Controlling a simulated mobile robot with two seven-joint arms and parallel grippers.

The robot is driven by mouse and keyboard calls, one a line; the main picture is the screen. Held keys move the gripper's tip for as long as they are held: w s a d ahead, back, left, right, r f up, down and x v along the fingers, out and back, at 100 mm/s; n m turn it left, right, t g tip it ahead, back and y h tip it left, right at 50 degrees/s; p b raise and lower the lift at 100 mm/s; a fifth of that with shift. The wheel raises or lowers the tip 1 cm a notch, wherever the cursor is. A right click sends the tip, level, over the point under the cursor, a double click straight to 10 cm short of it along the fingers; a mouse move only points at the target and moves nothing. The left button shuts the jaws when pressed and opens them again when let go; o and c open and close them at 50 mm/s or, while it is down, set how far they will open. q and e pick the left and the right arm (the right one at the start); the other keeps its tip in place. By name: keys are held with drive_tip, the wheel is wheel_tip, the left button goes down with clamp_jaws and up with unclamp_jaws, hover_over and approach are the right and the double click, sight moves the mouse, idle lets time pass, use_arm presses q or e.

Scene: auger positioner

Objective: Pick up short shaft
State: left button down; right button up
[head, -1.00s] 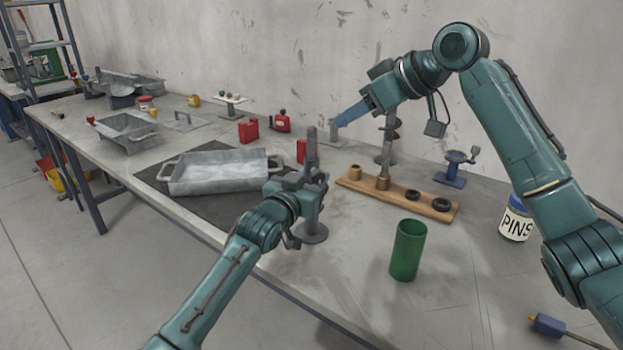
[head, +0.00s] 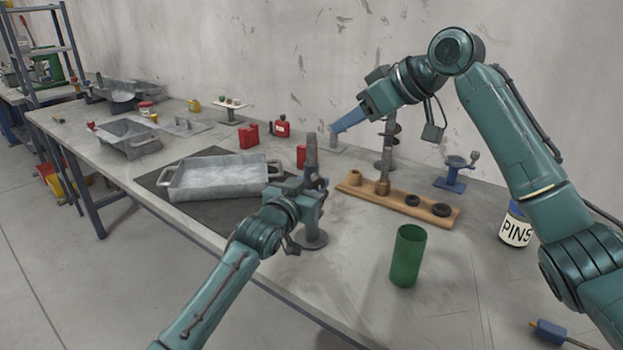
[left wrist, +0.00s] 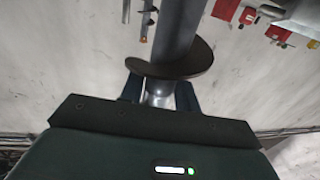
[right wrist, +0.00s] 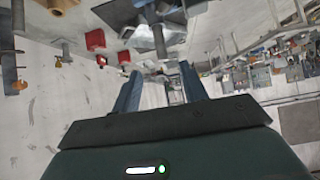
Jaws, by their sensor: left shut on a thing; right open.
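Another metal shaft (head: 386,158) stands upright on a wooden board (head: 420,206). I cannot tell by name which is the short shaft.
A grey tray (head: 215,180) lies on a dark mat left of the held shaft. A green cup (head: 408,256) stands to the right, with a PINS jar (head: 515,229) and a blue stand (head: 452,175) beyond. Dark rings (head: 441,210) lie on the board. Front bench between cup and edge is clear.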

sight(312, 140)
drive_tip(key=a+r+m+h, duration=0.2)
drive_tip(key=a+m+h, duration=0.5)
drive_tip(key=m, duration=0.1)
drive_tip(key=shift+m, duration=0.3)
drive_tip(key=x, duration=0.5)
drive_tip(key=shift+f, duration=0.3)
drive_tip(key=shift+d+x, duration=0.15)
drive_tip(key=shift+x, duration=1.25)
drive_tip(key=shift+d+x, duration=0.15)
drive_tip(key=shift+x, duration=1.25)
clamp_jaws()
